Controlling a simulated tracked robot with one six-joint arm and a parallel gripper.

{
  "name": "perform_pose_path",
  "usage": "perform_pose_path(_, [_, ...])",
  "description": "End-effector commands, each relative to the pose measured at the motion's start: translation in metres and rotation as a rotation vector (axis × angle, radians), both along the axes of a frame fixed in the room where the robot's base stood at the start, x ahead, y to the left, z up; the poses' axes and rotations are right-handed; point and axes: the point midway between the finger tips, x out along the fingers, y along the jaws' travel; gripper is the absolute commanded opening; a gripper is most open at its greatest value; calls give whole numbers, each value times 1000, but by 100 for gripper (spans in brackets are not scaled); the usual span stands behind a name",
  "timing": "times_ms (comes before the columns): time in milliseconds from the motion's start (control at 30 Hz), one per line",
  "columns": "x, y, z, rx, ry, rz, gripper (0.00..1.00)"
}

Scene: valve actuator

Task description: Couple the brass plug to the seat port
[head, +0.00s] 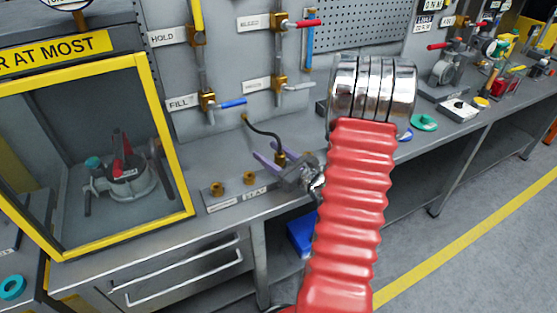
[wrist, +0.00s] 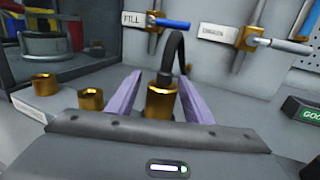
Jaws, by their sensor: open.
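The brass plug (head: 280,158) hangs on or stands under a black hose at the right of the grey port block (head: 232,197). It also shows in the wrist view (wrist: 161,102), upright between my two purple fingers. My gripper (wrist: 160,96) is open around the plug, with a gap visible at each side. In the head view my gripper (head: 268,157) reaches in from the right. Two brass ports stand left of the plug, one at the left (head: 217,188) and one nearer (head: 249,178), above a label that seems to read SEAT. The plug's lower end is hidden.
A yellow-framed box (head: 160,115) with a red and grey device stands at the left. Behind the plug, a panel carries the FILL valve with a blue handle (head: 233,103) and other valves. My red arm hides part of the bench at the right.

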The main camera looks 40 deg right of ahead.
Motion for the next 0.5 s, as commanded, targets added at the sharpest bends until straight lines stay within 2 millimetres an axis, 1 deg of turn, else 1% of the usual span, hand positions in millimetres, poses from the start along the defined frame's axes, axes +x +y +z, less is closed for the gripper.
perform_pose_path(100, [0,0,0,0,0,0,45])
perform_pose_path(500, [0,0,0,0,0,-1,17])
